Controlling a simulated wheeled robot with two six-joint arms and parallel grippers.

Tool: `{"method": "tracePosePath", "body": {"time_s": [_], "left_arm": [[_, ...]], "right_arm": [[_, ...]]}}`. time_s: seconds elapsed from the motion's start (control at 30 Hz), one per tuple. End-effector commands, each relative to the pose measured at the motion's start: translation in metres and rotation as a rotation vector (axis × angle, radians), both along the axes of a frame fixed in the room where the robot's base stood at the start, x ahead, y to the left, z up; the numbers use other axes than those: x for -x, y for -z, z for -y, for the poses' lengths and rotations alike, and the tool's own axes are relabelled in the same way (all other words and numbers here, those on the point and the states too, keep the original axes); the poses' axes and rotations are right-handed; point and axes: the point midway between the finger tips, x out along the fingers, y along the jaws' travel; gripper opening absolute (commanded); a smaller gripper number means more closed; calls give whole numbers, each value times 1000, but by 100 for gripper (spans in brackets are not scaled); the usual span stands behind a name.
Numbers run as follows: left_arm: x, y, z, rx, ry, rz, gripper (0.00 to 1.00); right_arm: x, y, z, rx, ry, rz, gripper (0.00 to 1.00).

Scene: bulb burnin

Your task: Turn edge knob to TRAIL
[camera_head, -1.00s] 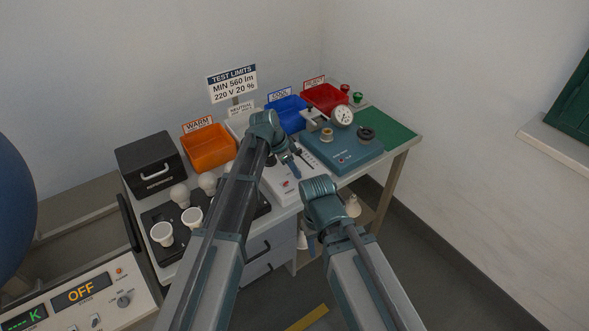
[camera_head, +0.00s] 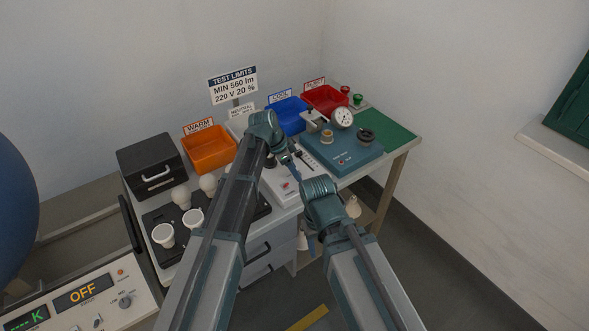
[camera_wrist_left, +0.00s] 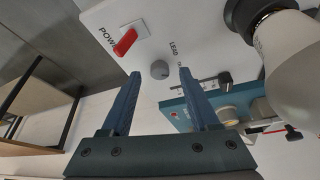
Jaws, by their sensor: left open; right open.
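The small grey edge knob (camera_wrist_left: 160,69) is on the white box (camera_wrist_left: 105,14), beside the printed word LEAD; the rest of the lettering is partly hidden. The pointer direction on the knob is too small to tell. In the left wrist view my left gripper (camera_wrist_left: 160,73) is open, with its blue fingertips on either side of the knob; contact is not clear. In the head view the left gripper (camera_head: 292,168) is over the white box (camera_head: 280,188), and the knob cannot be made out. My right gripper (camera_head: 310,243) hangs low in front of the bench, small and partly hidden.
A red power switch (camera_wrist_left: 125,42) is near the knob. A white bulb (camera_wrist_left: 298,65) is close at the right of the wrist view. The teal tester (camera_head: 345,160) stands right of the white box. Orange (camera_head: 209,153), blue (camera_head: 287,122) and red bins stand behind.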

Motion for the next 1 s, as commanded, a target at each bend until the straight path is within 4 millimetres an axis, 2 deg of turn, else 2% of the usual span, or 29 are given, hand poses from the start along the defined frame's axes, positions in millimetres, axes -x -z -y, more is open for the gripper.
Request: {"method": "tracePosePath", "body": {"time_s": [0.7,0.83,1.0], "left_arm": [[15,-105,-39,0,-1,0,61],[16,-116,-44,0,0,0,61],[17,-120,-46,0,0,0,61]], "right_arm": [[0,-105,0,0,0,0,50],[0,-116,0,0,-1,0,50],[0,-120,0,0,-1,0,50]]}}
